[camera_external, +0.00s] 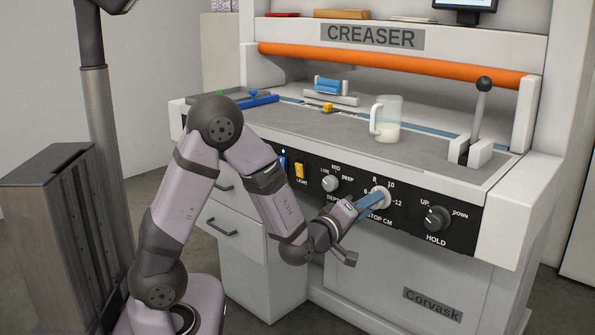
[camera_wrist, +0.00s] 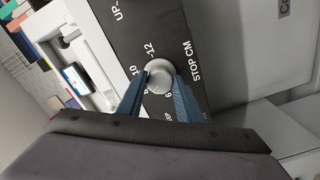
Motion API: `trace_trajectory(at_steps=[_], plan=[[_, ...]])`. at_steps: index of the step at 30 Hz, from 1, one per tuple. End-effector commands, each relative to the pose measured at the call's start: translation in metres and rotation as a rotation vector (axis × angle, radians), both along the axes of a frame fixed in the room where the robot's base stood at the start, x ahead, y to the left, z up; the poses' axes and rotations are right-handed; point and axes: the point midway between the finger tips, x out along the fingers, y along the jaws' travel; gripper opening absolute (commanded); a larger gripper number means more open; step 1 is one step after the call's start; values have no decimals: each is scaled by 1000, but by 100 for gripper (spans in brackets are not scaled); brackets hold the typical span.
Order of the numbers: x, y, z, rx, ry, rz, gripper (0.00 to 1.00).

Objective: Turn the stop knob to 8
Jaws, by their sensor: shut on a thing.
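The stop knob (camera_external: 383,196) is a round light-grey dial on the black front panel of the creaser, above the words STOP CM. Numbers 6, 8, 10 and 12 are printed around it. My gripper (camera_external: 373,200) reaches it from the front left, with its blue fingers at the knob. In the wrist view the knob (camera_wrist: 159,75) sits between the two blue fingertips of my gripper (camera_wrist: 160,82), which are closed on its sides. The knob's pointer mark is not visible, so I cannot tell its setting. The fingers partly cover the lower numbers.
To the left on the panel are the depth knob (camera_external: 331,184) and a yellow light switch (camera_external: 299,170). The hold knob (camera_external: 437,218) is to the right.

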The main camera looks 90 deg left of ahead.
Motion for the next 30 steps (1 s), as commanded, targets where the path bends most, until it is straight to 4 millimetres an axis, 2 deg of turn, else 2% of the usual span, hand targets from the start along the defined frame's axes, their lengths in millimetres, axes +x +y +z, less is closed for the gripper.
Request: trace_trajectory(at_steps=[7, 8, 9, 10, 22, 29, 30], plan=[[-1, 0, -1, -1, 2, 1, 10], [0, 0, -1, -1, 2, 1, 37], [0, 0, -1, -1, 2, 1, 47], [0, 0, -1, -1, 2, 1, 51], [-3, -3, 0, 0, 2, 0, 51], [-21, -22, -1, 0, 3, -2, 51], [-22, -23, 7, 1, -2, 0, 51]])
